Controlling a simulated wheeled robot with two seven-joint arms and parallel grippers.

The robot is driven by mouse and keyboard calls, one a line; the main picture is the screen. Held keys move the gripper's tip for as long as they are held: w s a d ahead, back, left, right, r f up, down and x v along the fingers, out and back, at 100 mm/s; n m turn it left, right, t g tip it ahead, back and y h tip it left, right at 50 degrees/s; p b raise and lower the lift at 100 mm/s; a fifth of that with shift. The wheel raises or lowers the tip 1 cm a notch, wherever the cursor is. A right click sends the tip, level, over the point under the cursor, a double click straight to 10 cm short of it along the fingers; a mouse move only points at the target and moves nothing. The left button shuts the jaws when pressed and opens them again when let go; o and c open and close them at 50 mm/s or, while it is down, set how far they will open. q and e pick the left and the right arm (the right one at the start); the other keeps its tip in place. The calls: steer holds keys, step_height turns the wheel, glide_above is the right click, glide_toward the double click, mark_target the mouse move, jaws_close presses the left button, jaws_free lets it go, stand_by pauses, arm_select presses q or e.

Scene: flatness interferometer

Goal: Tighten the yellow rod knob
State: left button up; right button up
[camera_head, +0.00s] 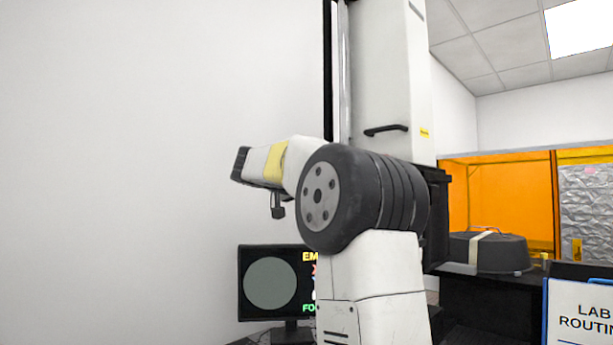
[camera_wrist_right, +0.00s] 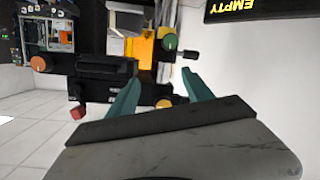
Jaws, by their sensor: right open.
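In the right wrist view, my right gripper (camera_wrist_right: 161,76) is open, with its two teal fingers apart and nothing between the tips. Beyond the fingers is a dark mechanism (camera_wrist_right: 100,66) bearing several coloured knobs. A green-faced knob (camera_wrist_right: 170,42) is just past the fingertips, with a small black knob (camera_wrist_right: 190,55) to its right. I cannot tell which, if any, is the yellow rod knob. My left gripper is not in view.
A yellow-orange block (camera_wrist_right: 145,48) stands behind the mechanism. In the head view are a monitor (camera_head: 270,283), a tall white column housing (camera_head: 391,70), a dark round tub (camera_head: 488,252) and a lab sign (camera_head: 580,310).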

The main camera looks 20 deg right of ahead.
step_height(320, 180, up, 6)
steer(key=w+m+h, duration=0.2)
steer(key=h, duration=0.1)
steer(key=x, duration=0.7)
steer(key=shift+w+a, duration=0.2)
steer(key=shift+w, duration=0.05)
jaws_close()
